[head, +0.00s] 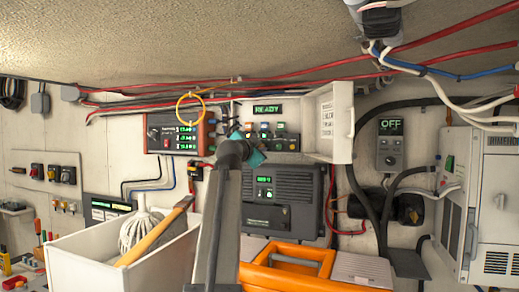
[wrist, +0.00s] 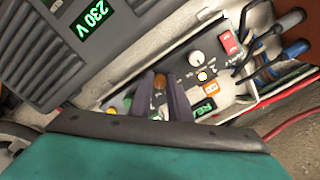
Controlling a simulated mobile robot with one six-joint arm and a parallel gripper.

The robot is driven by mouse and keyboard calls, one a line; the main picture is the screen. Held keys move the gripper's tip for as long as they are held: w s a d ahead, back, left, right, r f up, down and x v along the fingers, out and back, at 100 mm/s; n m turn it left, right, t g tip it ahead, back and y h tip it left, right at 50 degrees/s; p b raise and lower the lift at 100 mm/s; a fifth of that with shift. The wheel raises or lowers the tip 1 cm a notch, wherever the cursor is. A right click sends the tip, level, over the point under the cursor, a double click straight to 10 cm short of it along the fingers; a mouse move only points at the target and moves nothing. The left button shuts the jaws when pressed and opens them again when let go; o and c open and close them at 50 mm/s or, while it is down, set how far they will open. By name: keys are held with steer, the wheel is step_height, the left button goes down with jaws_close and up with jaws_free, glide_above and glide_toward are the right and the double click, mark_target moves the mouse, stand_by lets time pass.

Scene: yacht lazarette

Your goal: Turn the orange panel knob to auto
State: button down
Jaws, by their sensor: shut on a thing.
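The orange panel knob (wrist: 159,82) shows in the wrist view on a dark panel (wrist: 180,70). The two dark fingers of my gripper (wrist: 162,92) stand on either side of it and are shut on it. Which mark the knob points at cannot be read. In the head view my gripper (head: 246,148) reaches the left part of the small panel (head: 275,146), and the arm hides the knob. A green READY display (head: 267,109) is lit above the panel; the wrist view shows part of it (wrist: 206,107).
A white cover door (head: 336,122) stands open right of the panel. A dark 230 V unit (head: 283,200) is below. A white bin (head: 85,255) with a mop and an orange toolbox (head: 285,275) stand in front. A grey OFF box (head: 390,145) is right; cables run above.

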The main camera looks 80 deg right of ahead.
steer(key=shift+f+n, duration=0.1)
steer(key=shift+n, duration=0.2)
steer(key=n+b, duration=0.2)
steer(key=n, duration=0.6)
steer(key=shift+s, duration=0.1)
stand_by(0.4)
steer(key=c, duration=1.7)
jaws_free()
steer(key=shift+o, duration=0.2)
steer(key=shift+a, duration=0.15)
steer(key=w+a+b, duration=0.2)
steer(key=a+b, duration=0.1)
steer(key=a, duration=1)
steer(key=shift+w+a, duration=0.2)
steer(key=shift+w, duration=0.1)
